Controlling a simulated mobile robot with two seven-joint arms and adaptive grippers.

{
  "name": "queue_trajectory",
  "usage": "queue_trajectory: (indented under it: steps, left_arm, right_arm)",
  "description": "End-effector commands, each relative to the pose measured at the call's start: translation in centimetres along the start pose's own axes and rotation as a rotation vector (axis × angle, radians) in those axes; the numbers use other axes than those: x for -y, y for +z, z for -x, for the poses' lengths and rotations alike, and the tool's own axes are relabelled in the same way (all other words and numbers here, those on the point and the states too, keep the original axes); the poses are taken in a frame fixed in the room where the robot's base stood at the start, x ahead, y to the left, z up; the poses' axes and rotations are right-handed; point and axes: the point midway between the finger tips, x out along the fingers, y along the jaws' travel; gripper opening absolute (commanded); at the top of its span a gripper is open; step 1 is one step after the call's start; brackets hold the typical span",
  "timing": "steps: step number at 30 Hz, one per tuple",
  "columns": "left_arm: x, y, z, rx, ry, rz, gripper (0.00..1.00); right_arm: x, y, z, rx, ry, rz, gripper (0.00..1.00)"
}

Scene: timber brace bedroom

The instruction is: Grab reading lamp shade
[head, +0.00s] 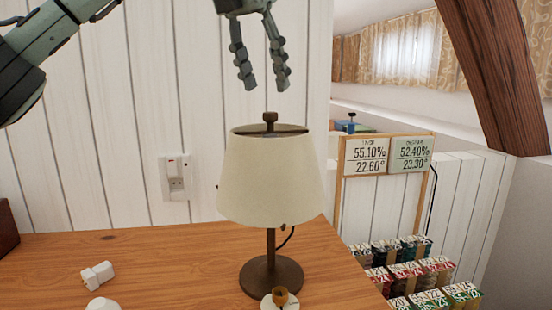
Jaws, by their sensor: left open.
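The reading lamp shade (270,180) is cream and conical, upright on a dark brown lamp stand (271,270). A dark finial knob stands at the top centre of the shade. The lamp is on a wooden table. My left gripper (266,88) hangs above the shade with its fingers pointing down. It is open and empty, and in the picture its fingertips are a little above the knob. My right gripper is not in view.
The wooden table (150,262) holds a small white object (97,276), another white rounded item (103,304) and a small white-and-brass piece (280,298) by the lamp base. A white plank wall with an outlet (176,178) is behind. Several small boxes (408,270) stand right of the table.

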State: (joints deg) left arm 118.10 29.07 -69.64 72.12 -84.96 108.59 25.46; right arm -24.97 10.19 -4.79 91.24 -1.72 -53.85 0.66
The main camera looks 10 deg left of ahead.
Motion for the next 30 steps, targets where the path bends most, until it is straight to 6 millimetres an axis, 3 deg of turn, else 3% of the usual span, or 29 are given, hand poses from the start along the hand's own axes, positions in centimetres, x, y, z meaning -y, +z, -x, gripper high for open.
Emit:
queue_trajectory:
  steps: [15, 19, 25, 30]
  left_arm:
    - [-0.1, -0.8, -6.7, -0.003, 0.001, 0.001, 0.47]
    - [-0.1, -0.8, -7.4, -0.002, 0.001, 0.000, 0.47]
    - [-0.1, -0.8, -7.4, -0.001, 0.001, 0.000, 0.47]
    - [-0.1, -0.8, -7.4, -0.001, 0.001, 0.000, 0.26]
  right_arm:
    - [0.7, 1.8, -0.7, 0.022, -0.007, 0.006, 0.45]
    - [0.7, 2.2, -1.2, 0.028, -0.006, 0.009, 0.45]
    - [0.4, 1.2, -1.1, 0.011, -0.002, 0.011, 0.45]
    - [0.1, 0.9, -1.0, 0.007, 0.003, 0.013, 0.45]
